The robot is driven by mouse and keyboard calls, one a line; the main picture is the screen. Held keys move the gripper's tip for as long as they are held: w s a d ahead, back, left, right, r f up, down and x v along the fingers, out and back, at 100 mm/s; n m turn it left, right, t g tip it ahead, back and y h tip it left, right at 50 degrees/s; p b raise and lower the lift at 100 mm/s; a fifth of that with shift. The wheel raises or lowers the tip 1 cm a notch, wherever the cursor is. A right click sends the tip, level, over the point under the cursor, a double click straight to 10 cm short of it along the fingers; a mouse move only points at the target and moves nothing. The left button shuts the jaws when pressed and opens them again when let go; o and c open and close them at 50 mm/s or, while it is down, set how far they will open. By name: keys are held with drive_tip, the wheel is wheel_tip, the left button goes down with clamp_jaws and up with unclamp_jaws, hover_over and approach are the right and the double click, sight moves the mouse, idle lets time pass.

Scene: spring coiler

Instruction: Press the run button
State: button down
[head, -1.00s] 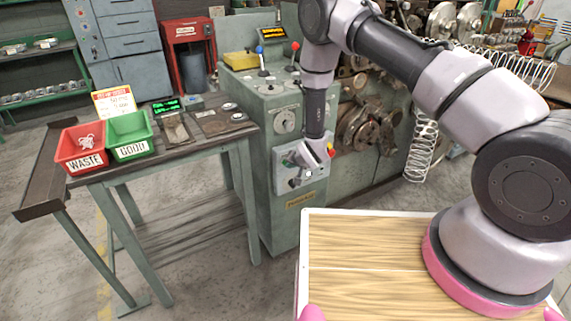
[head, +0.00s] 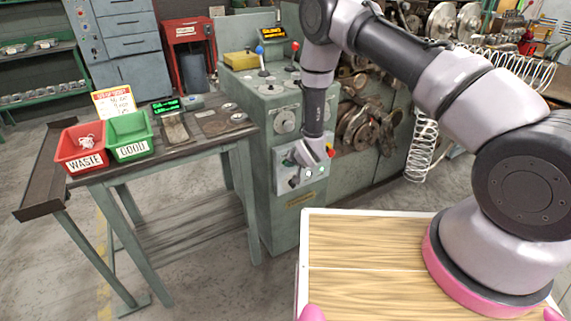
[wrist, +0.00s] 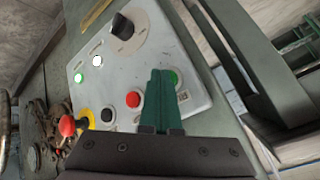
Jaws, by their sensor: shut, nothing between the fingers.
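The grey control panel (wrist: 150,62) fills the middle of the wrist view and also shows on the front of the green machine in the head view (head: 313,186). A green button (wrist: 174,78), likely the run button, sits beside my fingertips, partly hidden behind them. A red button (wrist: 133,99) and a black button (wrist: 107,115) lie to its left. My gripper (wrist: 161,74) is shut and empty, its teal fingers pointing at the panel. I cannot tell whether they touch it. In the head view my gripper (head: 296,162) is at the panel.
A table with red (head: 82,158) and green (head: 128,148) bins stands left. A coiled spring (head: 421,148) hangs right.

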drive_tip(key=shift+s+d, duration=0.4)
drive_tip(key=shift+s, duration=0.25)
drive_tip(key=s+d, duration=0.1)
drive_tip(key=s, duration=0.1)
drive_tip(key=s+d, duration=0.2)
drive_tip(key=shift+s, duration=0.1)
idle(0.3)
drive_tip(key=shift+a, duration=0.1)
idle(0.4)
